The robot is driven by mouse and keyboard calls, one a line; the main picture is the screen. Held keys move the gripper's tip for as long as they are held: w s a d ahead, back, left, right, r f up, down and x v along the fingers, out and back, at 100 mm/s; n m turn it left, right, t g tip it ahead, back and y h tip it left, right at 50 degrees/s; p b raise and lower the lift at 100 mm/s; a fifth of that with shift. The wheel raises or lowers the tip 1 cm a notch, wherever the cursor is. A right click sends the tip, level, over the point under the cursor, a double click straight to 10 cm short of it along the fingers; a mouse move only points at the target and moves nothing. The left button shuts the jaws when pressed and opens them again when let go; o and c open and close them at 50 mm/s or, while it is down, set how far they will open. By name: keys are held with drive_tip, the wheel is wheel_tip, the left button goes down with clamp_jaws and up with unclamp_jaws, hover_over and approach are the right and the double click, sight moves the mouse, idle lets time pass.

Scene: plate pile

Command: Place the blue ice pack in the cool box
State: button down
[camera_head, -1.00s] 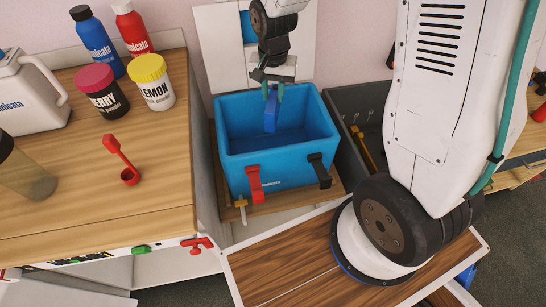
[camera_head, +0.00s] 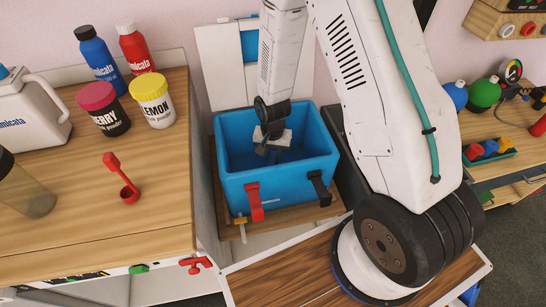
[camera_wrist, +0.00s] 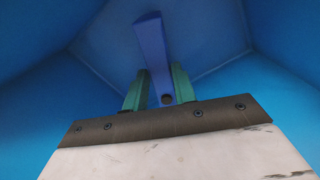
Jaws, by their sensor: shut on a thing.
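The blue cool box (camera_head: 243,191) stands open on a wooden shelf in the middle of the head view. My gripper (camera_head: 268,150) reaches down inside it, and its fingertips are hidden there. In the wrist view the green fingers of my gripper (camera_wrist: 158,90) are shut on the blue ice pack (camera_wrist: 152,45), which points away from the palm. The box's blue walls (camera_wrist: 50,105) surround it in that view. I cannot tell whether the ice pack touches the box floor. The ice pack does not show clearly in the head view.
A wooden counter (camera_head: 90,225) on the left holds bottles, two powder jars (camera_head: 153,100), a white jug (camera_head: 28,118) and a red scoop (camera_head: 122,180). Red (camera_head: 254,201) and black (camera_head: 319,188) latches hang on the box front. A right-hand counter holds a tray of coloured pieces (camera_head: 490,153).

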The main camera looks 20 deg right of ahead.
drive_tip(key=shift+f, duration=0.8)
drive_tip(key=shift+f, duration=0.15)
drive_tip(key=c, duration=1.1)
unclamp_jaws()
drive_tip(key=shift+c, duration=0.2)
